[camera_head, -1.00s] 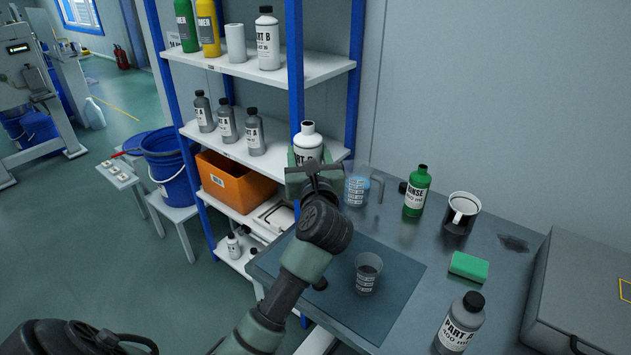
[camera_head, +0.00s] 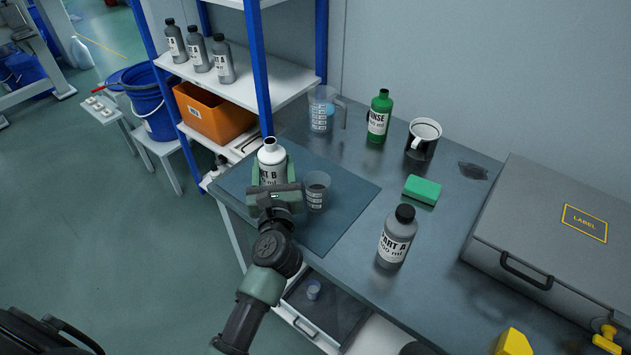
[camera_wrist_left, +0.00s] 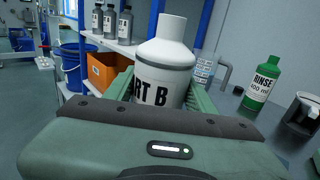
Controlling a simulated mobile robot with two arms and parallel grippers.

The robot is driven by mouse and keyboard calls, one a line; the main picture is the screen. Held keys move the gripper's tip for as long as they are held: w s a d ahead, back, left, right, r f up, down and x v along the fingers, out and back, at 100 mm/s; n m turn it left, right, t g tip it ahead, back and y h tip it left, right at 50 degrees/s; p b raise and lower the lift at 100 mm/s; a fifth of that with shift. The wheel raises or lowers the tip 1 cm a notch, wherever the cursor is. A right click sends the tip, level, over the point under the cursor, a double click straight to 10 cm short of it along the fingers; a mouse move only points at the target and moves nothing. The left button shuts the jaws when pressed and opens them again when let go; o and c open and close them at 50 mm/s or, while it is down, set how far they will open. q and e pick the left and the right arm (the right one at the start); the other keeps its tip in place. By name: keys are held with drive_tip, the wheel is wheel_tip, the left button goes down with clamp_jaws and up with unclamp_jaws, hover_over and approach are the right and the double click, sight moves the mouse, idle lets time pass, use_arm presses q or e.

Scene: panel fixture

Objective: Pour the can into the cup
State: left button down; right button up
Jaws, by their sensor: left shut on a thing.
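My left gripper (camera_head: 272,190) is shut on a white PART B bottle (camera_head: 270,157), the nearest thing to a can. It is upright, with a white neck and no black cap. The left wrist view shows the bottle (camera_wrist_left: 164,68) between the green fingers. A small clear cup (camera_head: 316,190) with markings and something grey inside stands on the dark mat (camera_head: 342,208), just right of the bottle. I cannot tell whether the bottle's base touches the mat; the gripper hides it. My right gripper is not in view.
A clear jug (camera_head: 321,112), green RINSE bottle (camera_head: 378,118), mug (camera_head: 423,138), green sponge (camera_head: 422,190) and grey PART A bottle (camera_head: 397,238) stand on the bench. A large grey case (camera_head: 545,225) fills the right. A blue-posted shelf (camera_head: 262,90) stands behind left.

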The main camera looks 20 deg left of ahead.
use_arm(q)
drive_tip(key=shift+a+r, duration=0.1)
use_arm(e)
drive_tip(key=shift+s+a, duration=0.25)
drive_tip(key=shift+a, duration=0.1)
use_arm(q)
drive_tip(key=shift+d+m, duration=0.2)
drive_tip(key=shift+m, duration=0.3)
drive_tip(key=shift+r+m+b, duration=0.1)
drive_tip(key=shift+m+b, duration=0.25)
drive_tip(key=shift+m, duration=0.05)
drive_tip(key=shift+w+d+m+t+b, duration=0.1)
drive_tip(key=shift+d+m+t+b, duration=0.25)
drive_tip(key=shift+m, duration=0.65)
drive_tip(key=shift+w+d+m+t+b, duration=0.1)
drive_tip(key=shift+d+m+t+b, duration=0.2)
drive_tip(key=shift+m, duration=0.7)
drive_tip(key=shift+d+r+m+t+p, duration=0.3)
drive_tip(key=shift+r+m, duration=0.25)
drive_tip(key=shift+m, duration=0.25)
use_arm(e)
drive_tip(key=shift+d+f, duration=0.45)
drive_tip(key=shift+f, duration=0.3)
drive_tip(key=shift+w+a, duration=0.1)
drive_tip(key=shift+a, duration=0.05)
